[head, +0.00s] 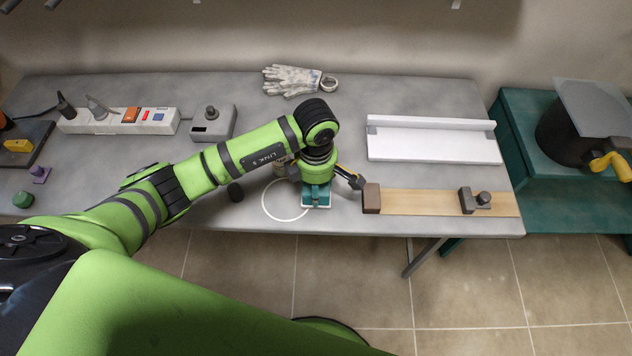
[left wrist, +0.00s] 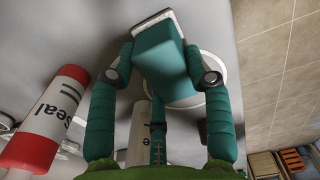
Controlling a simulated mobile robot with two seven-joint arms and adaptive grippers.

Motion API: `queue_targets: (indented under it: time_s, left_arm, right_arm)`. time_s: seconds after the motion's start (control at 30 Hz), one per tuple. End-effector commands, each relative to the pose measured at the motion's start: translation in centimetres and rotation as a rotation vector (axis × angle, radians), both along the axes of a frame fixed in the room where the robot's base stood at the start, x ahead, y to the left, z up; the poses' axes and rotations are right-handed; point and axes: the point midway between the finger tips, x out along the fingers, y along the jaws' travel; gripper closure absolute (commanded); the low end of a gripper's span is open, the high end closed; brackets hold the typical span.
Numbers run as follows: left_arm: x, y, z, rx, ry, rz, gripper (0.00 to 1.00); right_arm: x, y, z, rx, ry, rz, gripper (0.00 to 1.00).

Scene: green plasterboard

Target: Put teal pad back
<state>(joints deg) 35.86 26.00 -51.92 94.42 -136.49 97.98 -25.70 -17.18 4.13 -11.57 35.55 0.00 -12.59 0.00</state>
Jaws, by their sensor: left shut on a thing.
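The teal pad (head: 317,202), a small block with a pale edge, is at the front middle of the grey table. Whether the pad touches the table is unclear. My right gripper is not in view.
A wooden strip with dark blocks (head: 425,203) lies just right of the pad. A yellow and black tool (head: 350,178) is close beside my gripper. A red-and-white tube (left wrist: 45,118) shows in the left wrist view. A white tray (head: 435,147) and gloves (head: 290,79) lie farther back.

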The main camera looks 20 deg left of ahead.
Motion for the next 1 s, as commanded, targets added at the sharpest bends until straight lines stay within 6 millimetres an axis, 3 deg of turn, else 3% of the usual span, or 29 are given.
queue_targets:
  time_s: [0.23,0.27,0.3,0.77,1.0]
  left_arm:
    - [0.1,0.0,-0.4,-0.001,-0.001,0.0,0.76]
    - [0.0,0.0,-0.3,-0.001,0.0,0.0,0.42]
    - [0.0,0.0,-0.2,-0.001,0.0,0.0,0.26]
    - [0.1,0.0,0.3,-0.002,-0.002,0.0,0.26]
    - [0.2,0.0,4.6,-0.001,-0.008,-0.002,0.26]
  right_arm:
    - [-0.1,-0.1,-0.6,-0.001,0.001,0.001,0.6]
    - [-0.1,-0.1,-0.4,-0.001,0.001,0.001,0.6]
    - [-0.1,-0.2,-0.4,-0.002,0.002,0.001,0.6]
    - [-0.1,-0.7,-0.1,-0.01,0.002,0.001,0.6]
    - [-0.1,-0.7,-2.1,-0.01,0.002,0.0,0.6]
